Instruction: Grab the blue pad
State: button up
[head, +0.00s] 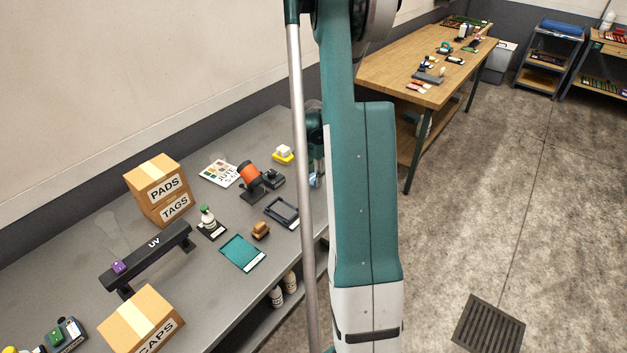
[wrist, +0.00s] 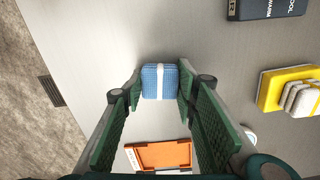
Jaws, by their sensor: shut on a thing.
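The blue pad (wrist: 152,82) shows in the wrist view as a small blue block with a white band around its middle. My gripper (wrist: 159,90) has its green-padded fingers on both sides of the pad and is shut on it. The pad is over the grey bench top (wrist: 100,45); I cannot tell whether it still touches the surface. In the head view, my arm hides most of the gripper, and a small bit of blue (head: 313,181) shows beside the arm at the bench edge.
In the wrist view, a yellow tray with pale blocks (wrist: 272,92) is at the right, a dark box (wrist: 262,8) at the top right and an orange item (wrist: 160,155) at the bottom. Boxes marked PADS (head: 150,172) and CAPS (head: 140,318) and the UV lamp (head: 150,250) stand on the bench.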

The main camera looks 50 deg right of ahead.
aim_at(314, 176)
jog(key=shift+r, duration=0.1)
jog(key=shift+r+p, duration=0.45)
jog(key=shift+r, duration=4.5)
